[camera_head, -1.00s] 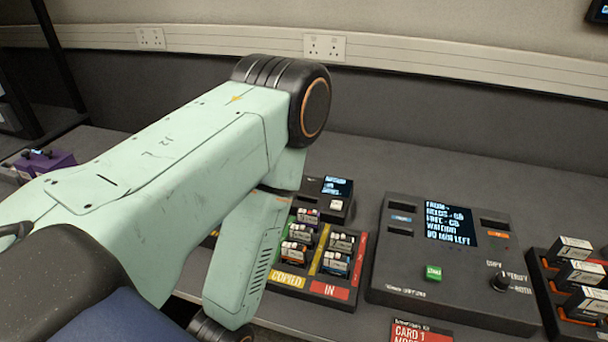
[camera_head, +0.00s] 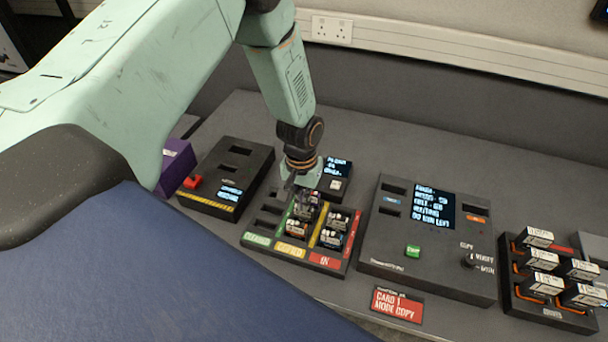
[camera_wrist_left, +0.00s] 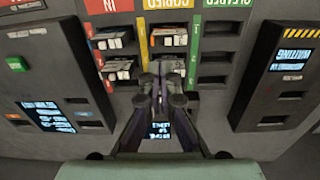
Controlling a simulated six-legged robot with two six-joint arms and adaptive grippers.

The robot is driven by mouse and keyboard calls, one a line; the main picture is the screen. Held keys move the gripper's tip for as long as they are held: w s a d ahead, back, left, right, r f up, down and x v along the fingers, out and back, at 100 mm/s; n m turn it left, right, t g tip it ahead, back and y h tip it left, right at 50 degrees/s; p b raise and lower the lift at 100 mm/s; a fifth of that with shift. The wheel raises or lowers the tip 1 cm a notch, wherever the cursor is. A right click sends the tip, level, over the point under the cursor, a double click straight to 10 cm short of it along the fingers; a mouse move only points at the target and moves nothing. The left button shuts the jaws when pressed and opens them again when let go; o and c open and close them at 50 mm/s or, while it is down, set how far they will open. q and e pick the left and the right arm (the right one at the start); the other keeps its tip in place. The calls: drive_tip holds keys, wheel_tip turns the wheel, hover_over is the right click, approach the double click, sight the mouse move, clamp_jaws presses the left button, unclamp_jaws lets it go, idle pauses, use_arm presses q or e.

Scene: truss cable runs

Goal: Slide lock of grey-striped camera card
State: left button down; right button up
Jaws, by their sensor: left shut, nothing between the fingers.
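A dark card tray (camera_head: 265,222) holds several camera cards in its slots. Two cards (camera_head: 338,220) stand in the column with the red IN label, two more in the yellow COPIED column. I cannot tell which card is grey-striped, and no lock slider is clear. My left gripper (camera_head: 303,197) points down over the back of the COPIED column, shut and empty. In the left wrist view its fingertips (camera_wrist_left: 166,82) sit together at the rear COPIED card (camera_wrist_left: 172,67) and partly hide it; touching or apart I cannot tell. My right gripper is not in view.
A copy station (camera_head: 385,255) with a screen and green button stands right of the tray. A rack (camera_head: 522,303) of cards stands farther right. A device with a red switch (camera_head: 193,182) is at left, beside a purple box (camera_head: 175,160). A red card (camera_head: 397,305) lies in front.

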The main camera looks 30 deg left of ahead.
use_arm(q)
drive_tip(key=w+r, duration=0.1)
drive_tip(key=w+a, duration=0.1)
drive_tip(key=w+r, duration=0.1)
drive_tip(key=shift+w+a+r, duration=0.1)
drive_tip(key=shift+a+r, duration=0.2)
drive_tip(key=shift+a, duration=0.05)
drive_tip(key=b, duration=0.4)
hover_over(303, 216)
drive_tip(key=f, duration=0.4)
drive_tip(key=shift+w+f, duration=0.15)
drive_tip(key=shift+w, duration=0.15)
drive_tip(key=shift+a+f+b, duration=0.15)
drive_tip(key=shift+f+b, duration=0.35)
drive_tip(key=shift+f, duration=0.2)
drive_tip(key=shift+w+a+f, duration=0.1)
drive_tip(key=shift+a+f, duration=0.05)
drive_tip(key=shift+f, duration=0.05)
drive_tip(key=shift+r, duration=0.1)
drive_tip(key=shift+d+r, duration=0.15)
drive_tip(key=shift+d, duration=0.1)
drive_tip(key=shift+a, duration=0.2)
